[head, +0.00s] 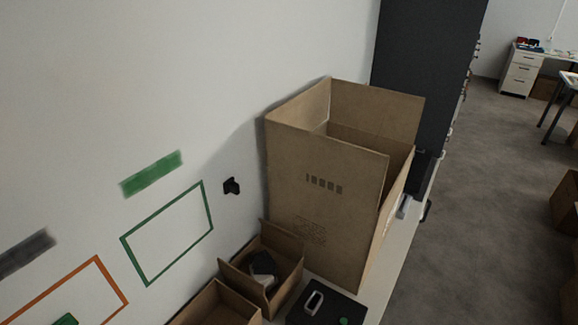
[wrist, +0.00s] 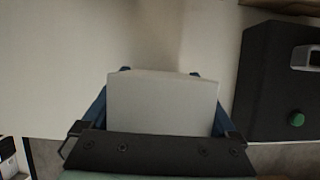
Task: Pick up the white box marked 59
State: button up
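In the wrist view a plain white box (wrist: 162,102) fills the space between the blue fingers of my gripper (wrist: 160,73). The fingers show along its left and right sides, with their tips just past its far edge, and I read the gripper as shut on it. No number 59 can be read on the side facing the camera. My gripper and this box do not show in the head view.
A black panel with a green button (wrist: 297,119) lies to the right; the head view shows it too (head: 325,309). A large open carton (head: 320,205) stands behind it, smaller open cartons (head: 287,243) to its left. A white wall (head: 150,80) bounds the left.

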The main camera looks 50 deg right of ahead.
jog(key=c, duration=0.8)
jog(key=shift+r, duration=0.1)
